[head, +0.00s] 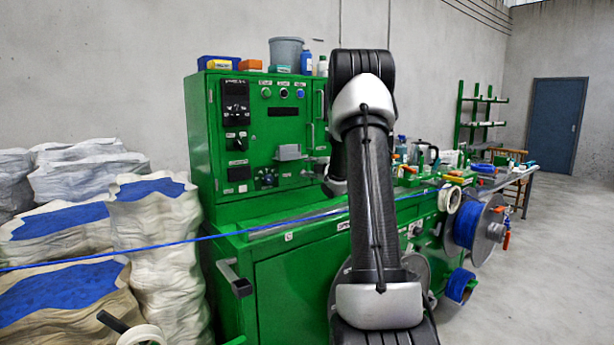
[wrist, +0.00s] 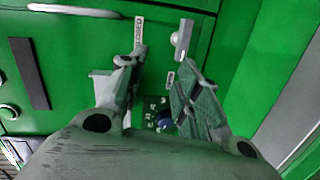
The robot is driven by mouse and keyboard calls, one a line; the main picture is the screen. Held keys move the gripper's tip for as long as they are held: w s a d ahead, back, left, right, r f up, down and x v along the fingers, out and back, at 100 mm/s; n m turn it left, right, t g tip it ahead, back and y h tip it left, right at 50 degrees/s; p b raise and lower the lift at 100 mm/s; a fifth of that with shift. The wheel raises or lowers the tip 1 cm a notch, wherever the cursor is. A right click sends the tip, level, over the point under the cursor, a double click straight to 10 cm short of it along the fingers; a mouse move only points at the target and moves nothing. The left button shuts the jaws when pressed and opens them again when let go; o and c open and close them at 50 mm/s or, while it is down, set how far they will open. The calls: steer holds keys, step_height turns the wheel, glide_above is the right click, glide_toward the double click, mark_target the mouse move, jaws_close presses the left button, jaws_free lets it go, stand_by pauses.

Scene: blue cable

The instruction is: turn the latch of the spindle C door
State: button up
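I cannot read "spindle C" anywhere. My gripper (wrist: 157,72) is open, with its two fingers apart and nothing visibly held between them. The fingers appear apart from the latch, though the depth is hard to judge. In the head view my arm hides the gripper and part of the green cabinet (head: 225,190).
A blue knob (wrist: 165,122) shows between the fingers, and a pale bar handle (wrist: 75,10) is at upper left. In the head view, a blue cable (head: 215,236) runs across the cabinet front. White sacks (head: 150,220) stand left; cable reels (head: 488,235) are at right.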

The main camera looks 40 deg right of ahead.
steer(key=d+f+n+t+y, duration=0.2)
steer(key=d+f+n, duration=0.1)
steer(key=d+f, duration=0.1)
steer(key=w, duration=0.8)
steer(key=shift+a+f, duration=0.2)
steer(key=shift+f, duration=0.05)
steer(key=shift+c, duration=0.2)
jaws_close()
